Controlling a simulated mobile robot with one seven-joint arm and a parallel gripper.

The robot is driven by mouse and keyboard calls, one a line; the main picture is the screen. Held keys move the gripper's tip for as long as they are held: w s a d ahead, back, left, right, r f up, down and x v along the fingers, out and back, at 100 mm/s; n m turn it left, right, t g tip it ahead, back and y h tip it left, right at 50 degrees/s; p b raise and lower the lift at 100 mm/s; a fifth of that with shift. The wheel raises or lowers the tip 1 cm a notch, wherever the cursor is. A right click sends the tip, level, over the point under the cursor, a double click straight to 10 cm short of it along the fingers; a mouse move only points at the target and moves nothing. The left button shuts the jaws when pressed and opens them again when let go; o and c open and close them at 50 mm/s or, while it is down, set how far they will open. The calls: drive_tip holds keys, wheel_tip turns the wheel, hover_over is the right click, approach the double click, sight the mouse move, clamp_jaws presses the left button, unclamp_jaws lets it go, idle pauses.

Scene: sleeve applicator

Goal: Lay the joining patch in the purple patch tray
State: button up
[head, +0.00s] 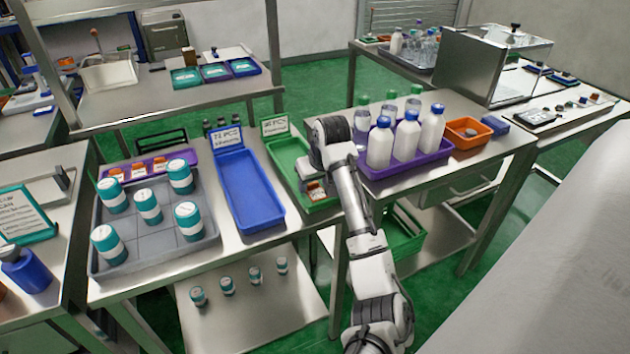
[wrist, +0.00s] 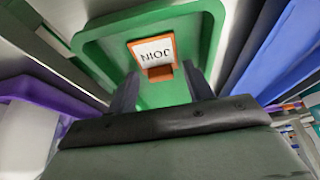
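The joining patch (wrist: 153,50) is a small orange piece with a white face lettered JOIN, upside down in the wrist view. It is at the green tray (wrist: 112,42), and its orange edge also shows below my gripper in the head view (head: 317,191). My gripper (wrist: 161,72) is open, with its two dark fingers apart and the patch showing between and beyond their tips. In the head view my gripper (head: 312,182) is over the green tray (head: 287,153). The purple patch tray (head: 178,154) lies at the back left of the bench, with several orange-and-white pieces in it.
An empty blue tray (head: 250,190) lies between the green tray and a grey tray (head: 150,258) of teal-lidded jars. Upright signs (head: 275,126) stand behind the trays. A larger purple tray (head: 409,164) with several bottles stands right of my arm.

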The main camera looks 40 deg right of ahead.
drive_tip(key=shift+o, duration=1.1)
drive_tip(key=shift+f+b, duration=0.15)
drive_tip(key=shift+b, duration=0.3)
drive_tip(key=b+v, duration=0.1)
drive_tip(key=v, duration=1.3)
drive_tip(key=shift+a, duration=0.4)
drive_tip(key=shift+s, duration=0.15)
